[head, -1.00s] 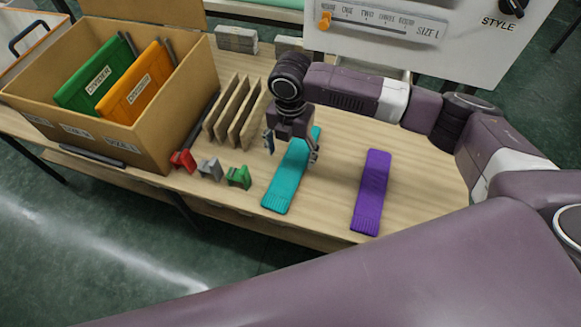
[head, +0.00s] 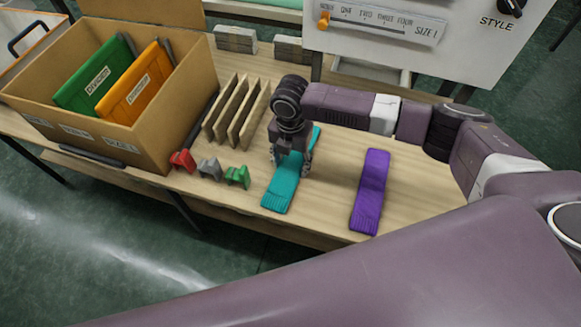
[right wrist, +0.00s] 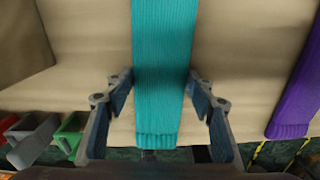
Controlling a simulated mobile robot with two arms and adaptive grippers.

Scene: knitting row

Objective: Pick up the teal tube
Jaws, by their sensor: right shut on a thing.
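The teal tube (head: 279,193) is a long flat ribbed knit piece lying on the wooden table, pointing away from me. It also fills the middle of the right wrist view (right wrist: 163,45). My right gripper (head: 291,166) is down at the table around the middle of the tube, with one finger on each side. In the right wrist view its fingers (right wrist: 160,82) are shut on the tube's two long edges. The gripper and wrist hide part of the tube's far half. My left gripper is not in view.
A purple tube (head: 370,195) lies to the right. Red (head: 183,160), grey (head: 210,168) and green (head: 238,176) clips stand to the left. Behind them are upright wooden slats (head: 238,110) and a cardboard box (head: 150,150) with dividers. A white machine panel (head: 440,60) stands at the back.

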